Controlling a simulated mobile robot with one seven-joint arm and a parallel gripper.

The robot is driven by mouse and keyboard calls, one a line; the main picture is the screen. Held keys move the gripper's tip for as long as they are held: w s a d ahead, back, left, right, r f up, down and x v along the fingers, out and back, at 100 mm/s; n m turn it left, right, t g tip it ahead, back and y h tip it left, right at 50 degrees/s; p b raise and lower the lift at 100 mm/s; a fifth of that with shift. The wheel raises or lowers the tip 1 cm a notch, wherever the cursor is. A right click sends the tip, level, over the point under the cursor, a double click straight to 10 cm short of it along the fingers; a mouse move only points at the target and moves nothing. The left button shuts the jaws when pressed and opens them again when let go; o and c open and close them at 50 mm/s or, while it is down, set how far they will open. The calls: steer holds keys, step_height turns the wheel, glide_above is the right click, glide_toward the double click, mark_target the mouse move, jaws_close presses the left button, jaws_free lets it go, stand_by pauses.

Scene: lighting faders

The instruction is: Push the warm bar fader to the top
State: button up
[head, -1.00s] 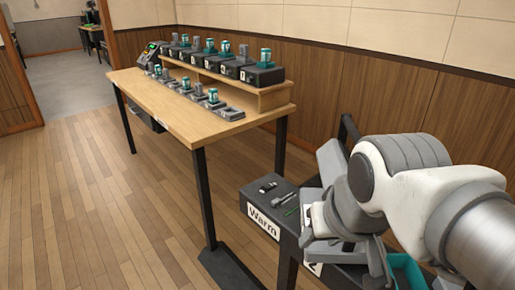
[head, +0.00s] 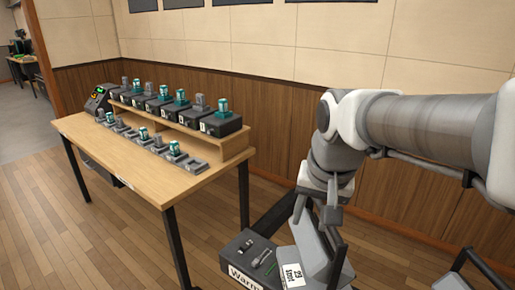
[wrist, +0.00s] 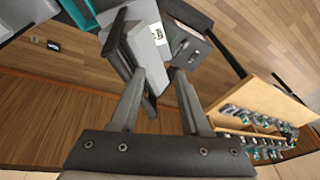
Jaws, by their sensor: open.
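A dark box marked "Warm" (head: 240,268) stands low at the bottom of the head view, cut off by the frame edge. Its top carries a small dark knob or slider, a grey piece and a green strip; which of them is the fader's handle I cannot tell. My gripper (head: 316,212) hangs above and to the right of this box, pointing down, apart from it. In the wrist view my gripper (wrist: 155,82) has its two fingers apart with nothing held between them. A dark box with small fittings (wrist: 188,45) shows past the fingertips.
A grey upright panel with a white label (head: 293,276) stands right beside the Warm box, under my gripper. A wooden table (head: 165,190) with a raised shelf holds several dark units with teal and grey pieces. A wood-panelled wall (head: 270,120) runs behind. Floor is clear at left.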

steer(key=w+a+f+m+g, duration=0.2)
steer(key=w+a+f, duration=0.3)
steer(key=w, duration=0.4)
steer(key=m+g, duration=0.1)
steer(key=m, duration=0.1)
glide_toward(256, 261)
steer(key=shift+h, duration=0.3)
steer(key=f+b, duration=0.1)
steer(key=f, duration=0.1)
steer(key=f+b, duration=0.1)
steer(key=f, duration=0.2)
steer(key=f+b, duration=0.2)
steer(key=f, duration=0.1)
steer(key=shift+w+a+f, duration=0.1)
steer(key=shift+w+a, duration=0.05)
steer(key=shift+a, duration=0.15)
jaws_close()
